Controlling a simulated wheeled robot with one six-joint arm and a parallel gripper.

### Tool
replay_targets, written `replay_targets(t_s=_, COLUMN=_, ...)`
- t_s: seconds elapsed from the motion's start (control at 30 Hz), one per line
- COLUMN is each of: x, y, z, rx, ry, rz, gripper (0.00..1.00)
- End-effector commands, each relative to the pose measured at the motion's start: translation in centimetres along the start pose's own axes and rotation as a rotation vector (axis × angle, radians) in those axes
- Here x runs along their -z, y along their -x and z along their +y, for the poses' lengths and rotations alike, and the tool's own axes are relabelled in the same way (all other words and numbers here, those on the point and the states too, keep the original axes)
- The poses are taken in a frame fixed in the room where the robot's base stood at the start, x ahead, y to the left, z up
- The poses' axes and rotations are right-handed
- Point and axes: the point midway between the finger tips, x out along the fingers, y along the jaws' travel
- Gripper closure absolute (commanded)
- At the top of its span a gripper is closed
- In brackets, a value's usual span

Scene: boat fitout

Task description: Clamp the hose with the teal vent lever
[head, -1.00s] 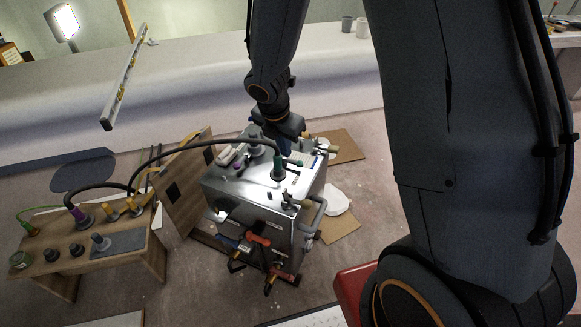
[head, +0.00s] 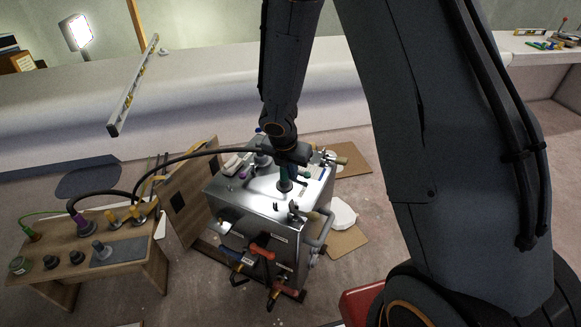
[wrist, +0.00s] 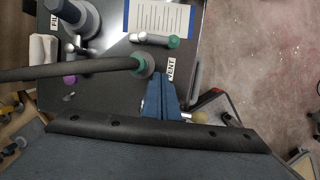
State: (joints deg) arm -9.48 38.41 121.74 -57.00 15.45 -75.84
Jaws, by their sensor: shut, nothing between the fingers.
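The metal box (head: 235,195) stands on the floor with fittings on its top. A black hose (wrist: 90,70) ends in a teal-collared fitting (wrist: 142,65) next to the VENT label (wrist: 172,69). The teal vent lever (wrist: 155,39), a grey bar with a teal tip, lies beyond that fitting in the wrist view, apart from it. My gripper (wrist: 160,80) has blue fingers, shut and empty, just on the near side of the hose fitting and label. In the head view my wrist covers part of the hose end; whether the fingers touch anything I cannot tell.
A purple-tipped lever (wrist: 70,79) and a grey fitting (wrist: 72,14) by the FILL label (wrist: 54,22) are on the box top. A white card (wrist: 160,17) lies beyond the teal lever. Red-handled tools (head: 262,252) hang on the box's front. A wooden bench (head: 70,280) stands at left.

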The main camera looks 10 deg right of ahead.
Motion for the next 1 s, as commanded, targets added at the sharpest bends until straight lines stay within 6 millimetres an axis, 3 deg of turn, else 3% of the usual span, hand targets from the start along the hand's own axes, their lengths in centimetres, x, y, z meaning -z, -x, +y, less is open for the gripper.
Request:
replay_targets(t_s=0.17, x=0.0, y=-3.7, z=0.0, rx=0.001, ry=0.000, rz=0.002, gripper=1.00)
replay_targets(t_s=0.3, x=-2.1, y=-4.1, z=-0.1, rx=0.000, ry=-0.004, rz=0.000, gripper=1.00)
replay_targets(t_s=0.5, x=-3.4, y=-4.8, z=0.0, rx=0.000, ry=-0.002, rz=0.000, gripper=1.00)
replay_targets(t_s=1.0, x=-3.4, y=-4.8, z=0.2, rx=-0.004, ry=0.013, rz=0.000, gripper=1.00)
